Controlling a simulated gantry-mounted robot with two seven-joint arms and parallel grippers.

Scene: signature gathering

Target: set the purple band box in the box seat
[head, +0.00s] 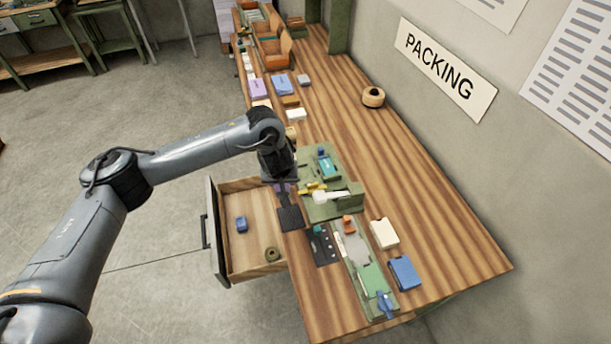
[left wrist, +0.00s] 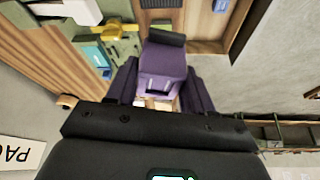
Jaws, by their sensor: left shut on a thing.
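My left gripper (head: 284,198) points down over the near edge of the workbench, beside the open drawer. In the left wrist view, the left gripper (left wrist: 162,92) is shut on a purple box (left wrist: 165,68) with a dark end, held between its two fingers. In the head view only a small purple patch (head: 281,187) of it shows at the fingers. A dark flat piece (head: 290,218) lies just below the gripper in that view. Which part is the box seat I cannot tell for sure. My right gripper is not in view.
A green fixture (head: 325,210) with a yellow clamp and white lever stands right of the gripper. The open drawer (head: 253,268) holds a blue item and a ring. A green tray (head: 361,262), white box (head: 384,234) and blue box (head: 405,272) are in front. Right of these is bare wood.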

